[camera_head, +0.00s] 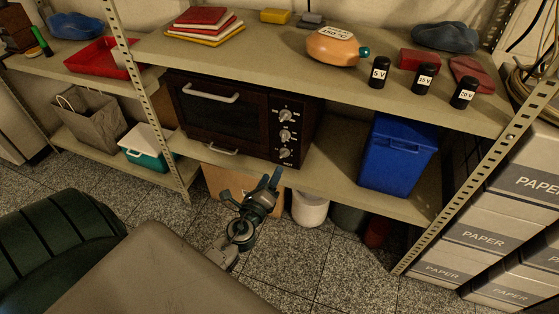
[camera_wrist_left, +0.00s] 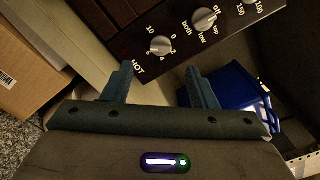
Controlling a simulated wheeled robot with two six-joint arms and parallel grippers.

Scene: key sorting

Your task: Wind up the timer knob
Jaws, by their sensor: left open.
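The dark oven (camera_head: 225,112) stands on the lower shelf with several knobs in a column on its right side. The timer knob (camera_head: 285,153) is the lowest; in the left wrist view this silver knob (camera_wrist_left: 160,45) sits beside the marks 0 and 10, near the word HOT. The middle knob (camera_wrist_left: 205,17), marked off, top, low and both, is beside it. My left gripper (camera_head: 252,186) is open, below and in front of the timer knob. In the left wrist view its fingertips (camera_wrist_left: 159,70) lie on either side of the knob's line, apart from it. My right gripper is not in view.
A blue bin (camera_head: 398,155) stands right of the oven on the lower shelf (camera_head: 325,172). A cardboard box (camera_head: 228,183) and a white container (camera_head: 309,208) are under the shelf. A metal post (camera_head: 150,110) rises left of the oven. Open floor (camera_head: 330,265) lies in front.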

